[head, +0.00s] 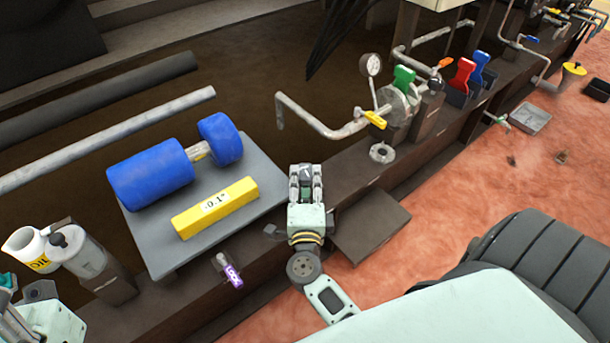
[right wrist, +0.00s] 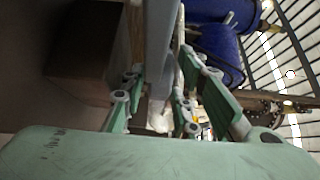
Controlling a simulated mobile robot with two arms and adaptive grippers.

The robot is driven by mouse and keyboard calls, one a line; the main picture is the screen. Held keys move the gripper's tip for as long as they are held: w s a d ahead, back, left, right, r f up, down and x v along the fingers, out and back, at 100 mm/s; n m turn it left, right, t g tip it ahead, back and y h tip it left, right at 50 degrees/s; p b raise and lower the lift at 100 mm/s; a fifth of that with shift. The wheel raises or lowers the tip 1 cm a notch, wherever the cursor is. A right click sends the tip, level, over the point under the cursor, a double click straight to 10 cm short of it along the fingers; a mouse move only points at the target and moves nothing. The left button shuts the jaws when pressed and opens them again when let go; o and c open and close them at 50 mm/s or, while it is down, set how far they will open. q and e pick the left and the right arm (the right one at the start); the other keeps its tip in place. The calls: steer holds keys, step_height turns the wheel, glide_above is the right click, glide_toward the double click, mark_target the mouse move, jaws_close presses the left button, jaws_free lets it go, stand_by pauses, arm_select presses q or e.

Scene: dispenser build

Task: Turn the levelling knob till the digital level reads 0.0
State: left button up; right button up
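The yellow digital level (head: 215,207) lies on a grey plate (head: 160,253), its display reading -0.1°. My right gripper (head: 306,172) is at the plate's right corner, pointing away from me. Its fingers stand apart on either side of a dark, round-topped piece, which looks like the levelling knob (head: 306,174). In the right wrist view, a pale piece (right wrist: 160,117) shows between the green fingers. Whether they press on the knob is unclear. Part of my left gripper (head: 35,295) shows at the lower left edge; its fingertips are not clear.
A blue roller (head: 150,178) with a smaller blue end lies on the plate behind the level. A purple tag (head: 233,276) hangs at the plate's front edge. A white jug (head: 27,248) and a grey canister (head: 80,252) stand at left. Pipes and a gauge (head: 371,65) stand behind right.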

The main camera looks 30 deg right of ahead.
steer(key=shift+x, duration=1.2)
steer(key=shift+c, duration=0.5)
jaws_close()
